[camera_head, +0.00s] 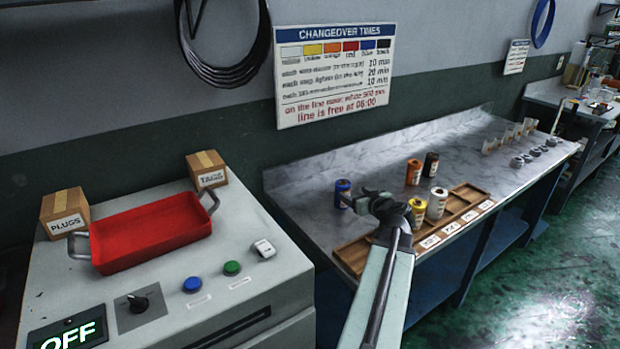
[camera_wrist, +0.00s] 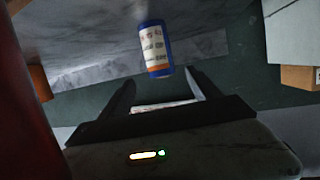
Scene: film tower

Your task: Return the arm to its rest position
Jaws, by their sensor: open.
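My arm reaches out over the marble-topped bench (camera_head: 330,228), and my gripper (camera_head: 352,196) is at its front left part. In the wrist view my gripper (camera_wrist: 155,88) shows two dark fingers spread apart with nothing held between them. A blue bottle (camera_head: 342,193) with a white and orange label stands just beyond the fingertips in the head view. In the wrist view the blue bottle (camera_wrist: 155,50) appears ahead of the open fingers, apart from them.
A wooden tray (camera_head: 352,257) with compartments holds a white and a yellow bottle (camera_head: 417,213). Orange (camera_head: 413,172) and black (camera_head: 431,164) bottles stand behind it. Left is a machine cabinet (camera_head: 265,290) with a red tray (camera_head: 150,232) and two cardboard boxes. Green floor (camera_head: 570,250) is clear at right.

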